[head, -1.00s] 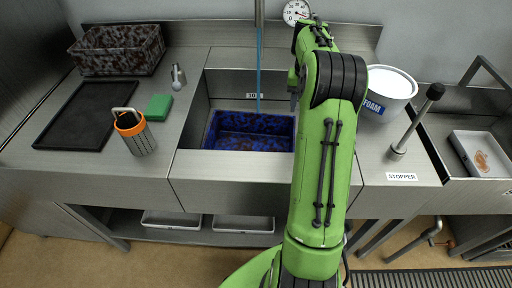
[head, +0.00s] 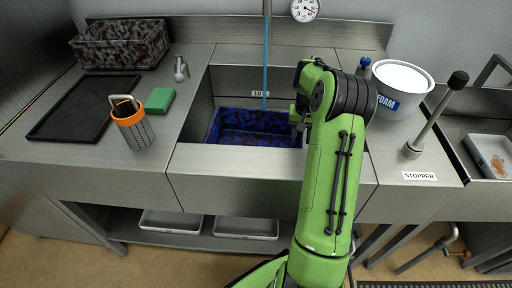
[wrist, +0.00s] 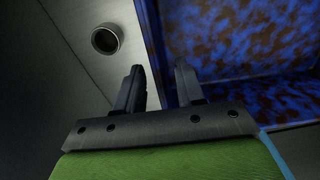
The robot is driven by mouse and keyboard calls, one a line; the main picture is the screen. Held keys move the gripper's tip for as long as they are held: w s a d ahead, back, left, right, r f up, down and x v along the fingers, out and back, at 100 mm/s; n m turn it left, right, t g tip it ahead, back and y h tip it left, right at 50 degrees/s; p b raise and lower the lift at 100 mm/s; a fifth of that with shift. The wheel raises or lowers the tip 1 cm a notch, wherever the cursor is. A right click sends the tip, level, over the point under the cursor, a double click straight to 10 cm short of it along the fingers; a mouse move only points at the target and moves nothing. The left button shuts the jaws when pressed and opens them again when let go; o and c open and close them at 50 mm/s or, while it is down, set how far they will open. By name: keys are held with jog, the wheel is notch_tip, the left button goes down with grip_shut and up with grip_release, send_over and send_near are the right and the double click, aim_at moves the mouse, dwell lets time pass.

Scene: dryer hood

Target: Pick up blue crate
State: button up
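The blue crate (head: 228,137), mottled with dark spots, sits in the sink basin in the head view. My gripper (head: 299,122) is down in the basin at the crate's right end, partly hidden by my green arm. In the wrist view, my gripper (wrist: 160,72) has its two dark fingers apart. The crate (wrist: 235,35) fills the upper right there, and its wall edge runs down toward the gap between the fingers. I cannot tell whether either finger touches the wall.
The basin (head: 200,112) has steel walls close around the crate. Left on the counter are a speckled brown crate (head: 120,48), a black tray (head: 85,107), a green sponge (head: 159,101) and an orange-rimmed holder (head: 132,125). A foam tub (head: 400,88) and stopper lever (head: 435,115) stand right.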

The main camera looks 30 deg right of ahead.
grip_shut()
dwell(1.3)
